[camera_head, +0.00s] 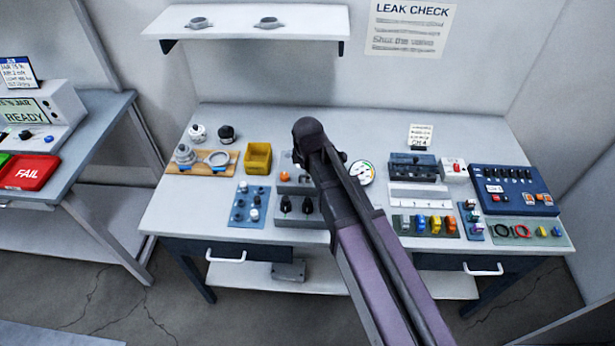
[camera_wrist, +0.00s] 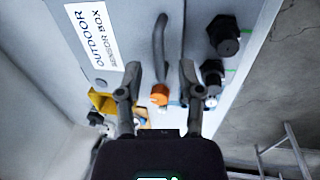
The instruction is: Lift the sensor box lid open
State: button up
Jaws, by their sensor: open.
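The sensor box (camera_wrist: 135,62) is a pale grey box that fills much of the wrist view, with a white label (camera_wrist: 88,40) reading "OUTDOOR SENSOR BOX" at its upper left. A grey curved bar (camera_wrist: 160,42) runs down the middle of its face. My gripper (camera_wrist: 159,72) is open, its two fingers apart on either side of the bar's lower end. I cannot tell whether they touch the box. An orange part (camera_wrist: 159,94) shows between the fingers.
Black round fittings (camera_wrist: 224,35) stick out to the right of the bar. The bench (camera_head: 175,225) holds a yellow bin (camera_head: 257,158), a round gauge (camera_head: 362,173), a blue panel (camera_head: 512,190) and several small parts. A shelf (camera_head: 255,30) hangs behind it.

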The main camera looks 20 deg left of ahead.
jog(key=shift+f, duration=0.35)
